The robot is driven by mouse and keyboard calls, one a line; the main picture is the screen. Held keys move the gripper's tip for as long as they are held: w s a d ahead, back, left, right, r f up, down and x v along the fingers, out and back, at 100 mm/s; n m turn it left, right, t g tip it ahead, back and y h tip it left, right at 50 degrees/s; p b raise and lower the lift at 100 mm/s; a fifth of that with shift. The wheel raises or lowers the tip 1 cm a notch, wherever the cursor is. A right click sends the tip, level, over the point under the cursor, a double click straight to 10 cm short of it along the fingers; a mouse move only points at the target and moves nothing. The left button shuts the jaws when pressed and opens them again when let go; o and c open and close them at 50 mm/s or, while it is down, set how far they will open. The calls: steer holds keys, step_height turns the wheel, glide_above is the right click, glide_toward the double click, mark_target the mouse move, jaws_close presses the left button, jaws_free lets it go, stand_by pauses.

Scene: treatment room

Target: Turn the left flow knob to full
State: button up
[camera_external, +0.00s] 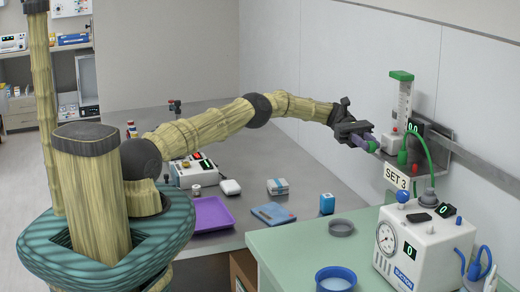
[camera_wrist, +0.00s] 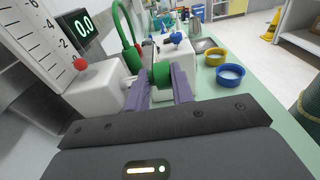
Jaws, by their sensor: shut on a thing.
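My gripper (camera_external: 367,143) reaches the wall-mounted flow unit from the left in the external view. In the wrist view its two purple fingers (camera_wrist: 160,78) are shut on a green knob (camera_wrist: 161,70), one on each side. The unit has a clear flow tube (camera_external: 403,104) with a green cap and a scale, which also shows in the wrist view (camera_wrist: 35,38). Its display (camera_wrist: 85,24) reads 0.0.
A green hose (camera_external: 425,150) arches close to the fingers. Below stands a white suction machine (camera_external: 420,245) with a gauge, under a "SET 3" sign (camera_external: 396,176). The green counter holds a blue bowl (camera_external: 336,279) and a grey dish (camera_external: 341,228). A purple tray (camera_external: 213,215) lies on the grey table.

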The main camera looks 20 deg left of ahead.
steer(key=f+g+h+b, duration=0.1)
steer(key=g+h+b, duration=0.1)
steer(key=b, duration=0.2)
steer(key=shift+s+a+f+b, duration=0.1)
steer(key=shift+f+b, duration=0.2)
steer(key=shift+f, duration=0.05)
steer(key=shift+r, duration=0.1)
steer(key=o, duration=0.7)
steer(key=shift+o, duration=0.8)
steer(key=shift+s+a+r, duration=0.1)
steer(key=shift+a+r, duration=0.05)
steer(key=shift+r, duration=0.05)
steer(key=shift+g+h, duration=0.3)
